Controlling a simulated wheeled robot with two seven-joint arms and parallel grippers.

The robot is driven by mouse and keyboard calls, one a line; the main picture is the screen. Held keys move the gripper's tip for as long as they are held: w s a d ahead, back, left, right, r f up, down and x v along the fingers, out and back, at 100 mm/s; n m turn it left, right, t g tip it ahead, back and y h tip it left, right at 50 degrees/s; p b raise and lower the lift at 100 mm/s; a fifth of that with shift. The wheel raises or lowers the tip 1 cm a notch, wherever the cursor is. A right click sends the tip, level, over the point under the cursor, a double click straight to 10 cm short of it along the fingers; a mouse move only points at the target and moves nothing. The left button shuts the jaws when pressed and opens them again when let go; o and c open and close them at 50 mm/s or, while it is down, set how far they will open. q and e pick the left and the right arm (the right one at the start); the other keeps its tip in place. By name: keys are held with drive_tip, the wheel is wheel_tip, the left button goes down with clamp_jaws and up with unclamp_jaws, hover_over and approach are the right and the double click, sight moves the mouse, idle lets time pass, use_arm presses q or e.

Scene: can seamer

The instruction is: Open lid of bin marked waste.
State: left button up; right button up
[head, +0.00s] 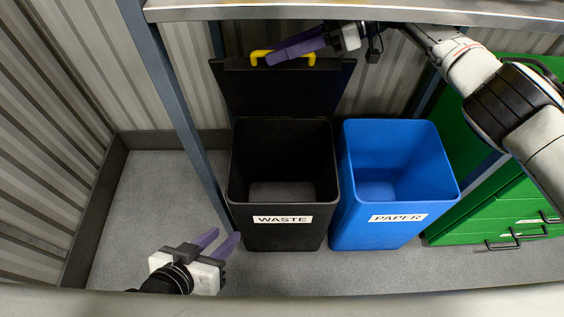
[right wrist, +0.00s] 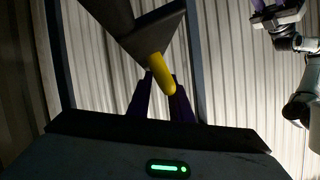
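The black waste bin (head: 284,232) stands on the floor with a white WASTE label (head: 283,219) on its front. Its lid (head: 275,95) is swung up and stands upright behind the open top, and the inside looks empty. A yellow handle (head: 312,59) is on the lid's upper edge; it also shows in the right wrist view (right wrist: 161,73). My right gripper (head: 271,58) is at this handle, its purple fingers apart with the handle across the gap; I cannot tell whether they touch it. My left gripper (head: 224,239) is open and empty, low at the bin's front left.
An open blue paper bin (head: 378,236) stands close on the right of the waste bin. Green drawers (head: 500,218) are further right. A shelf or table edge (head: 230,12) runs above, with a blue-grey post (head: 178,100) left of the bin. Floor at the left (head: 145,200) is clear.

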drive_tip(key=s+f+n+t+p, duration=0.4)
drive_tip(key=s+f+n+p, duration=0.2)
drive_tip(key=s+f, duration=1.1)
drive_tip(key=shift+s+f+p, duration=0.3)
drive_tip(key=shift+s+p, duration=0.45)
drive_tip(key=shift+s, duration=0.35)
drive_tip(key=shift+d, duration=0.1)
drive_tip(key=p+v, duration=0.4)
drive_tip(key=v, duration=0.7)
drive_tip(key=shift+d, duration=0.3)
drive_tip(key=shift+s+r, duration=0.1)
drive_tip(key=shift+s, duration=0.05)
